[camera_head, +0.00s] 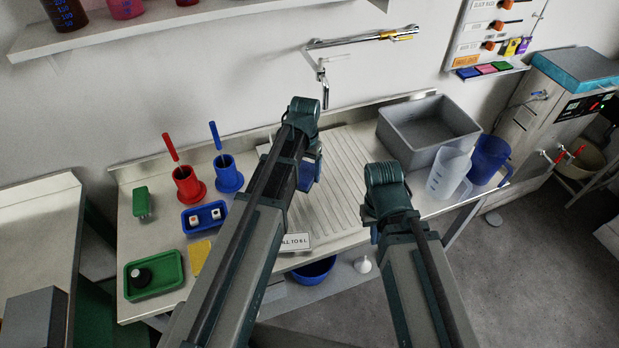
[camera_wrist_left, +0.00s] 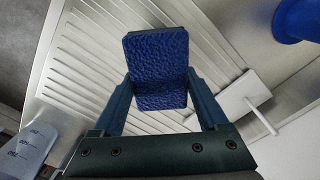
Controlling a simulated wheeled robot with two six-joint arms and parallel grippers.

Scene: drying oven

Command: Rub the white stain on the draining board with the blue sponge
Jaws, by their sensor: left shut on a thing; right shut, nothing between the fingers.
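The ridged draining board (camera_head: 340,190) lies in the middle of the steel counter. Its ridges also fill much of the left wrist view (camera_wrist_left: 75,65). My left gripper (camera_wrist_left: 160,88) is shut on the blue sponge (camera_wrist_left: 158,60), which is over the ridges; I cannot tell if it touches them. In the head view the sponge (camera_head: 308,172) shows only partly beside my left arm. I make out no white stain; the sponge or my arms may hide part of the board. My right gripper (camera_head: 374,234) is shut and empty over the board's right side, mostly hidden by its arm.
A white flat piece with a handle (camera_wrist_left: 243,93) lies beside the ridges. Right of the board are a grey basin (camera_head: 425,135), a clear jug (camera_head: 447,172) and a blue jug (camera_head: 489,160). Left are red (camera_head: 187,185) and blue (camera_head: 228,178) holders and a green tray (camera_head: 170,283).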

